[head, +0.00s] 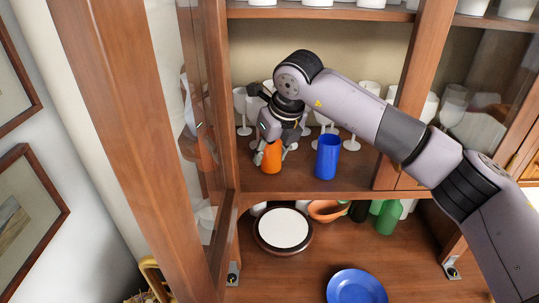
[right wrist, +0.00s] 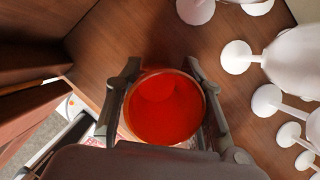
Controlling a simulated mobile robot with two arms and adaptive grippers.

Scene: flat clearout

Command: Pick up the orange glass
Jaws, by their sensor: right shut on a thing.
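The orange glass (head: 271,158) stands upright at the front left of the cabinet's middle shelf. In the right wrist view its round red-orange mouth (right wrist: 165,108) lies between my two fingers. My right gripper (head: 270,152) reaches down over it and is shut on it, one finger on each side. The glass seems to be at shelf level; I cannot tell whether its base touches the wood. My left gripper is not in view.
A blue glass (head: 327,157) stands just right of the orange one. Several white wine glasses (head: 241,104) stand behind. An open glass door (head: 199,130) is close on the left. Below are a round white-topped plate (head: 283,229), an orange bowl (head: 327,210), green bottles (head: 389,216) and a blue plate (head: 356,287).

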